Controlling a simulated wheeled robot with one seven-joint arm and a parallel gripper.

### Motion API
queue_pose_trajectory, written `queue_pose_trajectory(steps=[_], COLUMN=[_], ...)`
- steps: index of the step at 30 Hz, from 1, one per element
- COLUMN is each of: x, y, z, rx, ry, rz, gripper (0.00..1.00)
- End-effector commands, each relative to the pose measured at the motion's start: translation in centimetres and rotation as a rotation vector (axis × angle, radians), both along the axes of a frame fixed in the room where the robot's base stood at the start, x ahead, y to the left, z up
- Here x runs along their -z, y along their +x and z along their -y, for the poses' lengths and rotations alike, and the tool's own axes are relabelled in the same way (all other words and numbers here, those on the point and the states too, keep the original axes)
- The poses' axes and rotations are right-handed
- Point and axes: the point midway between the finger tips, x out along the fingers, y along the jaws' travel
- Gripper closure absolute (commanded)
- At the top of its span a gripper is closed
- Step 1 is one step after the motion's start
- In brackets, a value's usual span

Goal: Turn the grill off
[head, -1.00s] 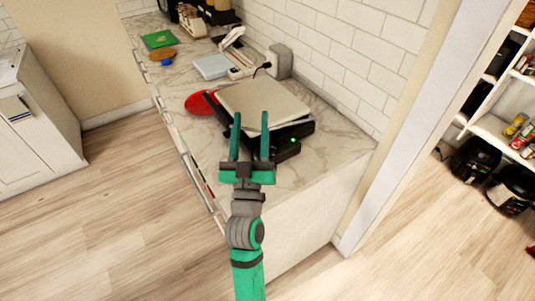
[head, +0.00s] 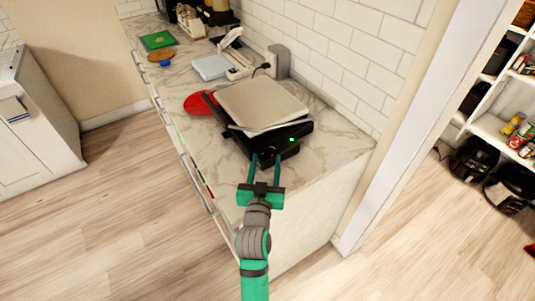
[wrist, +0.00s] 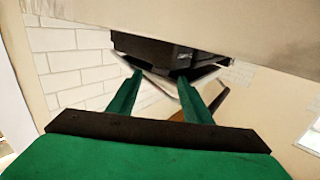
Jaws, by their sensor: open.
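The grill (head: 262,103) is a black appliance with a beige-grey lid on the marble counter. It also shows in the wrist view (wrist: 165,50), with its black body at the top. A small green light (head: 292,139) glows on its front right part. My gripper (head: 266,157) is open and empty, its two green fingers pointing at the grill's near black end. In the wrist view its fingertips (wrist: 160,76) overlap the grill's dark edge. I cannot tell whether they touch it. The underside and far side of the grill are hidden.
A red round plate (head: 197,104) lies left of the grill. A white device (head: 238,70) and a grey box (head: 279,61) stand behind it. The tiled wall (head: 340,50) borders the counter on the right. Bare marble (head: 335,143) lies right of the grill.

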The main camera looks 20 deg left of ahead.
Motion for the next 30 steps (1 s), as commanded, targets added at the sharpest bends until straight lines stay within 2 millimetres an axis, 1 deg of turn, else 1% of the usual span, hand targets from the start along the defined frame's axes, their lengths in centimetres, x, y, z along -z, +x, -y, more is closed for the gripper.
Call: queue_pose_trajectory(steps=[1,3,9,14,20,21,23,24,25,30], x=[-0.1,-0.1,-0.1,-0.1,-0.1,-0.1,-0.1,-0.1,-0.1,-0.1], y=[0.9,1.8,3.4,3.8,3.8,3.8,3.8,3.8,3.7,3.7], z=[-0.2,-0.4,-0.8,-0.8,-0.8,-0.8,-0.8,-0.8,-0.8,-0.8], rx=[0.000,0.000,0.000,0.001,0.002,0.002,0.002,0.001,0.001,-0.001], ry=[0.000,0.000,0.000,0.000,0.000,0.000,0.000,0.000,0.000,0.000], rz=[0.002,0.002,0.002,0.001,0.001,0.001,0.001,0.001,0.001,0.001], gripper=[0.55,0.55,0.55,0.55,0.55,0.64,0.79,0.88,0.95,0.96])
